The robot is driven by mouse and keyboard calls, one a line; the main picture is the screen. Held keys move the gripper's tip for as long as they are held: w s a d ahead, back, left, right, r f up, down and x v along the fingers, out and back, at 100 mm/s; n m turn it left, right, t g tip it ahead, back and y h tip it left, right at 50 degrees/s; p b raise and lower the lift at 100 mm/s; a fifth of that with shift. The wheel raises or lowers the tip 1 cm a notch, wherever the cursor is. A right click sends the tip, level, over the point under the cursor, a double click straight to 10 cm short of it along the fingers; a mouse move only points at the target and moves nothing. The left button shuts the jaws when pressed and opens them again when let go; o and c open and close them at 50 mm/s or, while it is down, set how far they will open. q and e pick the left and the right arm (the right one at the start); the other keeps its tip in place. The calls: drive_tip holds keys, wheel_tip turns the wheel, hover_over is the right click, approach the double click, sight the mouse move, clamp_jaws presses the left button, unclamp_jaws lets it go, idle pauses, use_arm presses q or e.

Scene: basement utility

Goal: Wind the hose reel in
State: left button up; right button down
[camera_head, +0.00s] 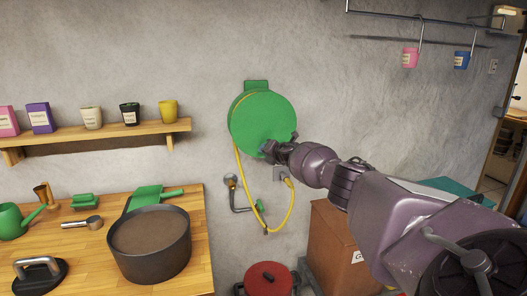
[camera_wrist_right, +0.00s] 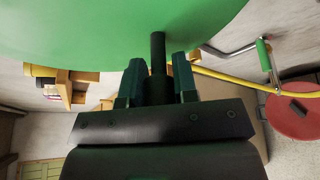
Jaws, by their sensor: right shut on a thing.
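The green hose reel (camera_head: 262,115) is mounted on the grey wall. Its yellow hose (camera_head: 243,172) hangs from the reel's left side and loops below it, with its end near a wall fitting on the right. My right gripper (camera_head: 268,148) is at the lower right of the reel's face. In the right wrist view, the gripper (camera_wrist_right: 158,85) is shut on a dark crank handle (camera_wrist_right: 158,45) that stands out from the green reel (camera_wrist_right: 100,30). The contact is partly hidden by the gripper in the head view. My left gripper is in neither view.
A metal wall lever with a green grip (camera_head: 259,206) sits below the reel. A red-lidded pot (camera_head: 268,279) and a brown box (camera_head: 332,245) stand below. A wooden bench (camera_head: 199,240) with a dark round pan (camera_head: 149,245) and a shelf (camera_head: 110,137) are left.

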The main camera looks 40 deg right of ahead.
drive_tip(key=shift+s+d, duration=0.1)
idle(0.5)
drive_tip(key=c, duration=0.9)
unclamp_jaws()
drive_tip(key=shift+f, duration=0.1)
drive_tip(key=shift+s+r+p, duration=0.35)
drive_tip(key=shift+p, duration=0.25)
drive_tip(key=p+v, duration=0.4)
drive_tip(key=v, duration=0.6)
